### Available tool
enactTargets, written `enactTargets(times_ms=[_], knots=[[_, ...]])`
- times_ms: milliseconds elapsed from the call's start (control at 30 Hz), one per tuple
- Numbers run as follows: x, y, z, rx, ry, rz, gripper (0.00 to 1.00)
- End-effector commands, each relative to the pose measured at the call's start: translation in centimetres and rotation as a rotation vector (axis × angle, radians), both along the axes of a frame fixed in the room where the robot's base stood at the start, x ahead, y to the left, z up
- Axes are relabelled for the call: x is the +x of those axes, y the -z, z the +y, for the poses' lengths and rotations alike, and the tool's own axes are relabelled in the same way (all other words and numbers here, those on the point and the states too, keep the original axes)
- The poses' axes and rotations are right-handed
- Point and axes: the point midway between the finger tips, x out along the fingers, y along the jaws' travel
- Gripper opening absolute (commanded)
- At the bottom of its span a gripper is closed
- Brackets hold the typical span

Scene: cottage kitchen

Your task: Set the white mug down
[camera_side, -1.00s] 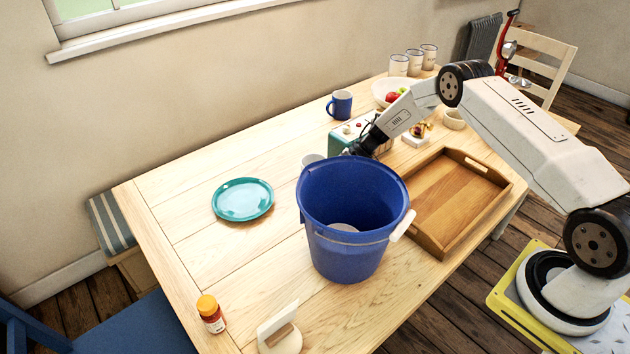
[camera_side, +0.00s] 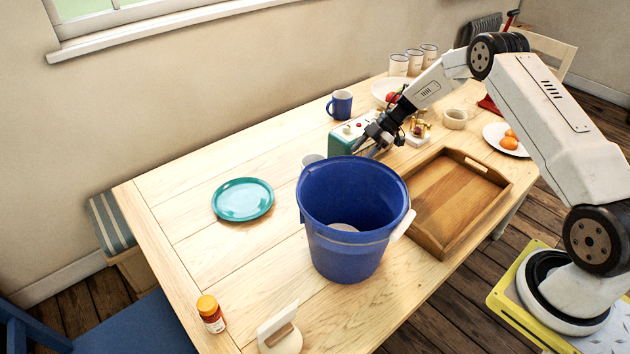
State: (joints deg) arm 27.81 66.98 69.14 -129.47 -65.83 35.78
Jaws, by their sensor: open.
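A white mug (camera_side: 312,159) appears to stand on the table just behind the blue bucket (camera_side: 345,255); only its upper part shows above the bucket's rim, and the rest is hidden. My gripper (camera_side: 366,151) is open, with its fingers pointing down and left, behind the bucket's right rim. It is to the right of the white mug and apart from it. Nothing shows between the fingers.
A teal plate (camera_side: 243,199) lies to the left. A wooden tray (camera_side: 455,241) is right of the bucket. A green box (camera_side: 341,140) and a blue mug (camera_side: 340,104) stand behind. A pill bottle (camera_side: 210,314) is in front.

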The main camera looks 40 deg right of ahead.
Motion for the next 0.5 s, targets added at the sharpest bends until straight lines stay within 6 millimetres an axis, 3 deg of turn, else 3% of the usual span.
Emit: enactTargets(times_ms=[500], knots=[[0.24, -0.26, 0.22, 0.002, 0.009, -0.01, 0.54]])
